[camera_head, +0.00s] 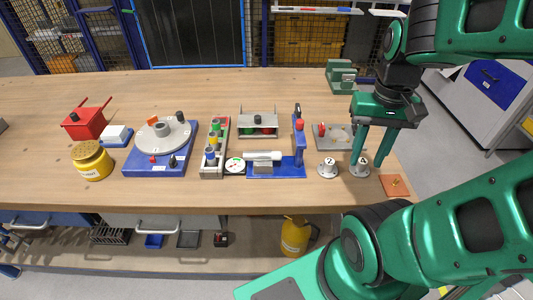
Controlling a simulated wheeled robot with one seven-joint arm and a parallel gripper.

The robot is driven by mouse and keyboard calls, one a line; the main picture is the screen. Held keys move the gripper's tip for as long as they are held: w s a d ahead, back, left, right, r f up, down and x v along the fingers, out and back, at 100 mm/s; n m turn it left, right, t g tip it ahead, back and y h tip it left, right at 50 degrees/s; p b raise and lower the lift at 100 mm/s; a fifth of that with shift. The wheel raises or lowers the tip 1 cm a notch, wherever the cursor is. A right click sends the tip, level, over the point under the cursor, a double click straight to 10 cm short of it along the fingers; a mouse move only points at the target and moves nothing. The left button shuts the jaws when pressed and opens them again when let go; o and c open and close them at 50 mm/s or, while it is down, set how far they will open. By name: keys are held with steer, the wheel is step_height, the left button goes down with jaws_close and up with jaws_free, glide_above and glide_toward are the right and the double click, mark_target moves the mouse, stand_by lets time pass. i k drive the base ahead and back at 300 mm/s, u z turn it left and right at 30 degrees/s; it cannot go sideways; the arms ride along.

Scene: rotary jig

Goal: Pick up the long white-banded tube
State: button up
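I cannot make out for sure which thing is the long white-banded tube. A pale, roughly horizontal cylinder (263,156) lies on the blue fixture (292,168) in the middle of the table. Several coloured upright pieces stand in a narrow grey rack (211,172) to its left; any bands on them are too small to tell. My gripper (368,160) is at the right side of the table, pointing down. Its two green fingers are apart with nothing seen between them. They overlap a small numbered dial knob (359,170) in the picture; contact cannot be told.
A second dial knob (327,169) and a grey plate (325,141) are near my gripper. A copper-coloured plate (396,186) lies at the right edge. A rotary jig (163,135), yellow jar (92,161) and red box (84,123) stand left. The table's back left is clear.

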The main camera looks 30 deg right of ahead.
mark_target(248, 155)
steer(key=z, duration=2.2)
steer(key=k, duration=1.3)
steer(key=u, duration=0.35)
